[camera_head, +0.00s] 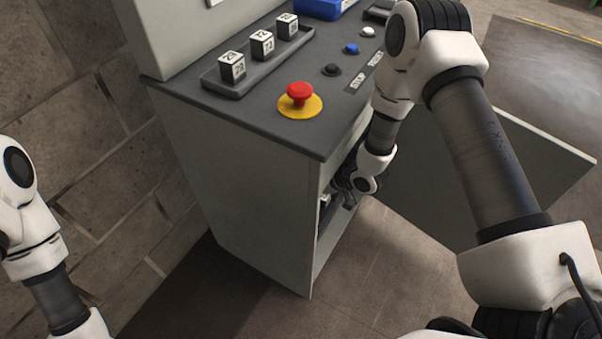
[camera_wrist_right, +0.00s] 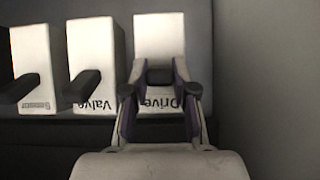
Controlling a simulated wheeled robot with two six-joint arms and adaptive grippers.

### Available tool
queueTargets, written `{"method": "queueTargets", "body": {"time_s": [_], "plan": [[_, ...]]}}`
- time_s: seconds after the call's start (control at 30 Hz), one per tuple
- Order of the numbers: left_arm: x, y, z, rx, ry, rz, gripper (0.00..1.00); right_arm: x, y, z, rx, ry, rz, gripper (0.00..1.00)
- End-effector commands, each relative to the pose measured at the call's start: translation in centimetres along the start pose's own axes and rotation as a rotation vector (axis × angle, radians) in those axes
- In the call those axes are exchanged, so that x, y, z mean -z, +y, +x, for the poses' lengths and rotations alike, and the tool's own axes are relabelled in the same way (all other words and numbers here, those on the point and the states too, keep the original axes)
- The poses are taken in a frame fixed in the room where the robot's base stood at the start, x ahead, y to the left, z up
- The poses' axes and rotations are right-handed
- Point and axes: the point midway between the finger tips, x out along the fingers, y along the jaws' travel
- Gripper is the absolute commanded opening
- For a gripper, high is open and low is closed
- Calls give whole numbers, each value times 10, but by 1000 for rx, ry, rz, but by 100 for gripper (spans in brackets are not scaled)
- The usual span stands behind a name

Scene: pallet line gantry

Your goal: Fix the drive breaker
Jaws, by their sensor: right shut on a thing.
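In the right wrist view, the drive breaker (camera_wrist_right: 159,35) is a white block marked "Drive", its label upside down. My right gripper (camera_wrist_right: 160,88) is in front of it, its two fingers shut on the dark drive breaker lever (camera_wrist_right: 160,75). The fingers partly cover the label and hide most of the lever. In the head view, my right gripper (camera_head: 346,186) reaches into the open front of the grey cabinet (camera_head: 240,180), where the breakers are hidden. My left gripper is outside the picture; only its arm shows at the left edge.
The valve breaker (camera_wrist_right: 92,45) and another white breaker (camera_wrist_right: 33,50) stand left of the drive breaker, each with a dark lever. The cabinet door (camera_head: 480,170) is swung open. On top are a red emergency button (camera_head: 299,93) and a tray (camera_head: 235,88) with numbered cubes.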

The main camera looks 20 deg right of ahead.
Motion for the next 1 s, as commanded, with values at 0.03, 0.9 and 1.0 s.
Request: {"method": "queueTargets", "body": {"time_s": [0.03, 0.9, 1.0], "plan": [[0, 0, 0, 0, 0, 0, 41, 0, 0, 0, 0, -1, 0, 0], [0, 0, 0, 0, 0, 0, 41, -13, 1, -29, -3, 0, 8, 52], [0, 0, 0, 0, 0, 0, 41, -29, 1, -52, -4, 1, 11, 52]]}}
